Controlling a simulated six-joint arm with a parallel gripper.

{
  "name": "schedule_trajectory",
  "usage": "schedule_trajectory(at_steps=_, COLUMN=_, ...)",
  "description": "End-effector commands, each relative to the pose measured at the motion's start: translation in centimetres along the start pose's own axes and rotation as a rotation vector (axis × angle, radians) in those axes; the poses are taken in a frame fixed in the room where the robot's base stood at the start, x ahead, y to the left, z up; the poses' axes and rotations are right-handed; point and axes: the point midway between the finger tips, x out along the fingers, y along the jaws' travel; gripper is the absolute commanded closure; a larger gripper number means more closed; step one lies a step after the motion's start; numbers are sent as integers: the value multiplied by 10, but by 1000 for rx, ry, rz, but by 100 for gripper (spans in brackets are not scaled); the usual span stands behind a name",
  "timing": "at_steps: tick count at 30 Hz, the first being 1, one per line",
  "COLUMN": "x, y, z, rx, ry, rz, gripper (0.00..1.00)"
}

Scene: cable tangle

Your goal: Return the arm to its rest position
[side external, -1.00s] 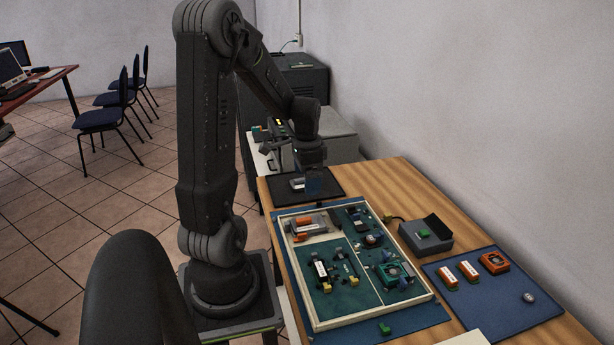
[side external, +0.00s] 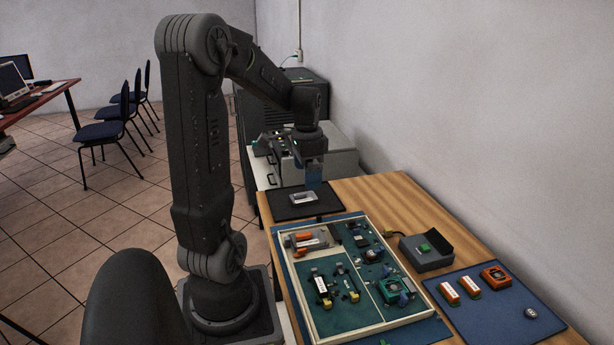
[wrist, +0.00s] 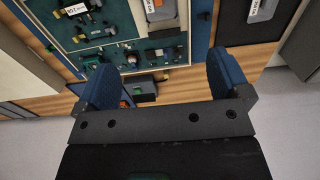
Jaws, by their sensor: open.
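My gripper (side external: 314,182) hangs pointing down above the far end of the wooden bench, over the right part of a black mat (side external: 285,210). In the wrist view my gripper (wrist: 162,82) has its two blue fingers wide apart, with nothing held between them. A silver-white part (side external: 303,198) lies on the black mat, just left of and below the fingers in the side view.
A wood-framed tray (side external: 322,339) with green compartments holds cables and components. Right of it are a grey dock (side external: 428,262) with a green block and a blue mat (side external: 497,318) with orange parts. A grey cabinet (side external: 340,160) stands behind; a wall is at right.

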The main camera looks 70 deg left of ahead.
Motion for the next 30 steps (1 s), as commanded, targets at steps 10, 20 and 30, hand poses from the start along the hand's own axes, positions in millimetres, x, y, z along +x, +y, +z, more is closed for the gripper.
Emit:
schedule_trajectory(at_steps=10, x=0, y=0, z=0, rx=0, ry=0, rz=0, gripper=5)
schedule_trajectory(at_steps=20, x=-24, y=58, z=-23, rx=16, ry=64, rz=-62, gripper=5)
schedule_trajectory(at_steps=30, x=-68, y=224, z=-10, rx=19, ry=351, rz=-86, gripper=5)
